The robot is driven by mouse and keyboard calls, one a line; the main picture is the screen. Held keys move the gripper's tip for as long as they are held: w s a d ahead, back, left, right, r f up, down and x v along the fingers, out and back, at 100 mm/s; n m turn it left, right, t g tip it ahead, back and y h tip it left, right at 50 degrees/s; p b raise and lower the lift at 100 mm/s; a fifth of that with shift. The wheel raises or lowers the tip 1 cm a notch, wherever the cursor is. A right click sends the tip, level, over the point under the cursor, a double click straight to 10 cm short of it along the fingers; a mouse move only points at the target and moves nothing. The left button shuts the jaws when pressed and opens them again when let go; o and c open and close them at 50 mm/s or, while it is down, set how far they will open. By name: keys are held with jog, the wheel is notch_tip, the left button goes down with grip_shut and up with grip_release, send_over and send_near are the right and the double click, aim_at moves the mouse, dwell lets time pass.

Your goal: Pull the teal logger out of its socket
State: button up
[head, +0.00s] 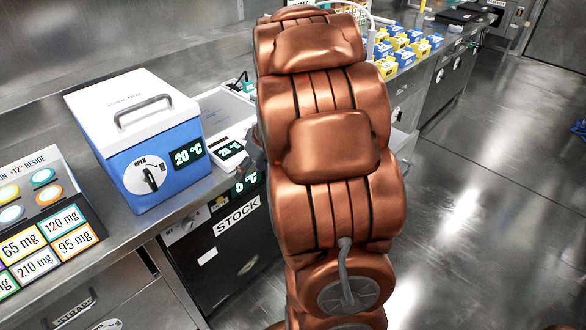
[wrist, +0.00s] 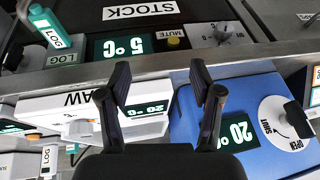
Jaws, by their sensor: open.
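The teal logger (wrist: 42,18), with a white LOG label, shows at the upper left of the wrist view. It sits by a grey panel marked LOG (wrist: 62,58) on the front of the STOCK unit (wrist: 140,11); I cannot tell how deep it is in its socket. In the head view my arm hides the logger. My gripper (wrist: 160,82) is open and empty, its two fingers spread over the counter edge and the THAW unit, to the right of and below the logger in the wrist view.
A blue box with a white lid (head: 152,135) and an OPEN knob stands on the counter beside the white THAW unit (wrist: 75,108). A dose label board (head: 40,225) is at the left. Yellow and blue blocks (head: 405,48) stand farther back.

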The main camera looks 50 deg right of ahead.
jog(key=d+f+b, duration=0.1)
jog(key=d+f, duration=0.1)
jog(key=d, duration=0.3)
jog(key=d+f+t+h, duration=0.1)
jog(key=d+f, duration=0.2)
jog(key=d, duration=0.3)
jog(key=d+f+h+b, duration=0.1)
jog(key=d+f, duration=0.2)
jog(key=d, duration=0.2)
jog(key=shift+w+d+t+b, duration=0.2)
jog(key=shift+w+t+b, duration=0.1)
jog(key=shift+w, duration=0.05)
jog(key=shift+x, duration=3.8)
jog(key=shift+d, duration=0.1)
jog(key=shift+c, duration=0.3)
grip_shut()
jog(key=shift+s, duration=0.35)
jog(key=shift+s+b, duration=0.25)
jog(key=shift+b, duration=0.25)
jog(key=shift+s+b, duration=1.25)
